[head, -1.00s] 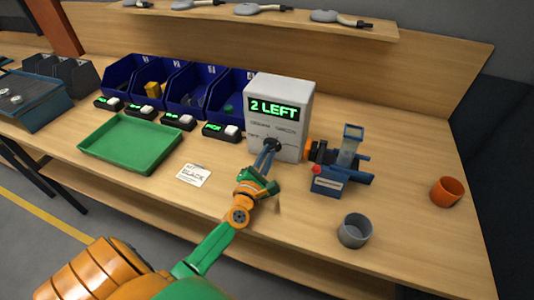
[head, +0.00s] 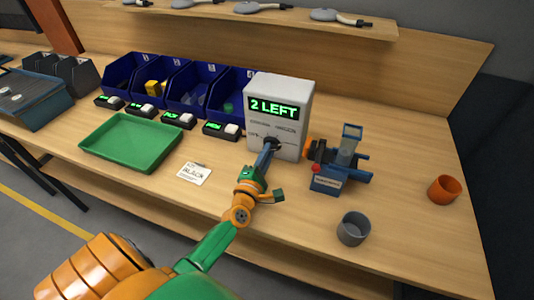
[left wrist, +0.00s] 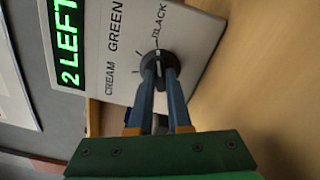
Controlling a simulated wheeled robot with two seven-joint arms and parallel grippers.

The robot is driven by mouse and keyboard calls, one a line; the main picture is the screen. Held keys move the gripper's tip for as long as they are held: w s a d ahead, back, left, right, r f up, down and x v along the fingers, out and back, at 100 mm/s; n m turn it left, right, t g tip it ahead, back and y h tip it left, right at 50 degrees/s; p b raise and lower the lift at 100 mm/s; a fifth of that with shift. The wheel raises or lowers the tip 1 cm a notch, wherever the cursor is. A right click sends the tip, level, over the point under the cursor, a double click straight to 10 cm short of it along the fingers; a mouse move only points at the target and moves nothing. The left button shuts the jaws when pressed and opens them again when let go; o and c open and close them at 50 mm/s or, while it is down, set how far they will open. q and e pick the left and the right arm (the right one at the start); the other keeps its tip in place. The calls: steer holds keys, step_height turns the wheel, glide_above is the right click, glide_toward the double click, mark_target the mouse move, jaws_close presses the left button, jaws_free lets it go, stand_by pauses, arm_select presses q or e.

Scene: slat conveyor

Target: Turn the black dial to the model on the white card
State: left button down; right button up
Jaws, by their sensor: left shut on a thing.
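The black dial (left wrist: 158,68) is on the front of a light grey box (head: 291,88) whose green display reads "2 LEFT". CREAM, GREEN and BLACK are printed around the dial. In the left wrist view its pale mark appears to point toward BLACK. The white card (head: 193,174) lies flat on the bench left of the box and reads "BLACK". My left gripper (left wrist: 161,80) is shut on the dial, one blue finger on each side. It reaches the dial from the front in the head view (head: 268,150). My right gripper is out of view.
A green tray (head: 90,148) and small lit displays (head: 178,121) stand left of the box, with blue bins (head: 125,68) behind. A blue device (head: 328,180) stands close to the box's right. A grey cup (head: 353,230) and an orange cup (head: 445,190) stand farther right.

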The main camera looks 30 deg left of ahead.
arm_select(q)
steer(key=shift+a+r, duration=0.1)
steer(key=shift+r, duration=0.15)
steer(key=c, duration=0.9)
jaws_free()
steer(key=shift+o, duration=0.2)
steer(key=shift+w+f, duration=0.1)
steer(key=shift+f, duration=0.05)
steer(key=v, duration=0.6)
steer(key=shift+s+f+b, duration=0.1)
steer(key=shift+s+b, duration=0.2)
steer(key=shift+s, duration=0.25)
steer(key=shift+w, duration=0.1)
